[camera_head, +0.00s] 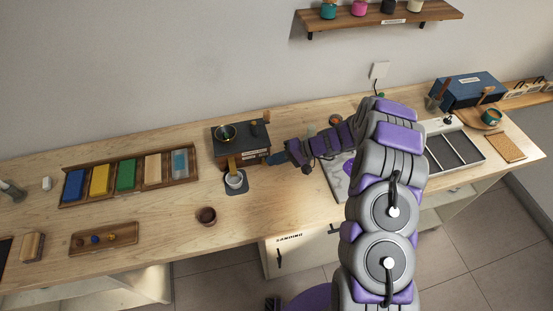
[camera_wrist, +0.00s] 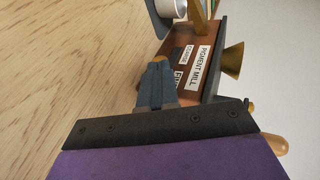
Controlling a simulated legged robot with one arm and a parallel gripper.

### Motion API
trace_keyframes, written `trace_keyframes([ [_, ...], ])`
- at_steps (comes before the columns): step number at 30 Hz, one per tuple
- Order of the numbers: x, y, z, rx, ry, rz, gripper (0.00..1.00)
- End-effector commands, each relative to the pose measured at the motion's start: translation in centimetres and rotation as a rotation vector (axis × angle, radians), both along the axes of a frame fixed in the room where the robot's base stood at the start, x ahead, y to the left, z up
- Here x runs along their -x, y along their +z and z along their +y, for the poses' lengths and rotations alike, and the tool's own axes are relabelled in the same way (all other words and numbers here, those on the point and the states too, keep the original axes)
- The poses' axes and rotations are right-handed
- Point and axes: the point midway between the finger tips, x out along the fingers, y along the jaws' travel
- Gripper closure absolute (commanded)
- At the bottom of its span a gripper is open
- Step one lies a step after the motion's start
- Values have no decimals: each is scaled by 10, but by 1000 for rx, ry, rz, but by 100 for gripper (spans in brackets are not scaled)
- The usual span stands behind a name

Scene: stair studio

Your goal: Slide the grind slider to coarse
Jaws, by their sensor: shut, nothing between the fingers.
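The pigment mill (camera_head: 227,142) is a dark-topped box with a wooden front on the bench. The wrist view shows its front sideways (camera_wrist: 209,40), with labels PIGMENT MILL, COARSE (camera_wrist: 186,55) and a partly hidden FINE (camera_wrist: 179,80). My gripper (camera_head: 273,158) is at the mill's right front corner. In the wrist view my gripper (camera_wrist: 157,66) is shut and empty, its tips close to the front beside the labels. A small brownish piece at the tips may be the slider knob; it is mostly hidden, and I cannot tell whether they touch.
A light cup (camera_head: 234,180) stands on a dark pad before the mill, under its spout. A small brown bowl (camera_head: 206,216) is nearer. A rack of coloured blocks (camera_head: 150,168) lies left. The bench between is clear.

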Motion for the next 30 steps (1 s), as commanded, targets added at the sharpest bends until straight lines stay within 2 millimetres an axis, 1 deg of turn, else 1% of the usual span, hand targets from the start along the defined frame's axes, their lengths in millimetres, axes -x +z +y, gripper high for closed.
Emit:
trace_keyframes([
  [7, 8, -2, 33, 2, 2, -5, 100],
  [9, 11, -2, 41, 0, 1, -3, 100],
  [12, 14, -1, 47, -1, 2, 0, 100],
  [24, 14, 0, 49, 1, 3, 1, 100],
  [27, 12, 3, 44, 0, 2, 0, 100],
  [30, 8, 9, 33, 0, 0, -2, 100],
])
